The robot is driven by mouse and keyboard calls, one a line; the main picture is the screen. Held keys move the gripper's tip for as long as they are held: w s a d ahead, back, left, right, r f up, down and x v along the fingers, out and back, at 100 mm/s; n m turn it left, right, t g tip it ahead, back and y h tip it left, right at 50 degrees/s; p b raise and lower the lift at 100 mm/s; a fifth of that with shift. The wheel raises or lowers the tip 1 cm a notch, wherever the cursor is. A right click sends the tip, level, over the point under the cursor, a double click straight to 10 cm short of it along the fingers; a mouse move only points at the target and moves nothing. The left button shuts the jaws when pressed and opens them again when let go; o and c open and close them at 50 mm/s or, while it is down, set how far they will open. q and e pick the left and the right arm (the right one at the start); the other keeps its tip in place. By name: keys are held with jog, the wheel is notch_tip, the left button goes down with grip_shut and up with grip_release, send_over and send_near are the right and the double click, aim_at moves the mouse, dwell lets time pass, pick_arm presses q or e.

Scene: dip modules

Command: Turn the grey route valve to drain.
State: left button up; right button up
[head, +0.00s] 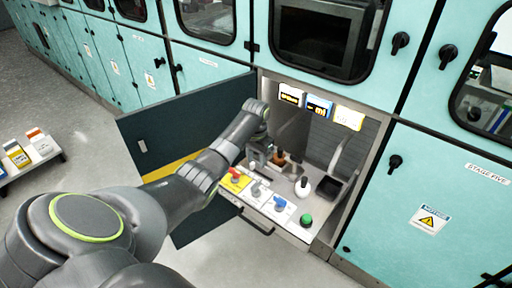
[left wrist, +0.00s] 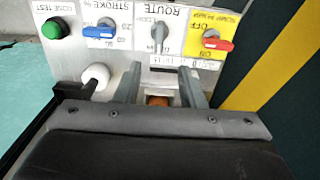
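The grey route valve (left wrist: 158,35) is a small lever knob on the white control panel, under the upside-down word ROUTE in the left wrist view. Its lever lies roughly up and down in that picture; the small position labels are too blurred to read. It also shows in the head view (head: 255,188), between a red switch and a blue knob. My left gripper (left wrist: 160,88) is open, its two fingers apart, short of the valve and not touching it. In the head view my left gripper (head: 262,156) is over the back of the panel. My right gripper is not in view.
Beside the valve are the red switch (left wrist: 216,43) on yellow, the blue knob (left wrist: 100,32) and the green button (left wrist: 54,29). A white-topped black lever (left wrist: 96,76) stands near the left finger in picture. An orange-brown part (left wrist: 158,101) shows between the fingers. A dark open door (head: 165,125) stands left.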

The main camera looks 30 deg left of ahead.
pick_arm(q)
jog(key=shift+r, duration=2.35)
jog(key=shift+f, duration=0.1)
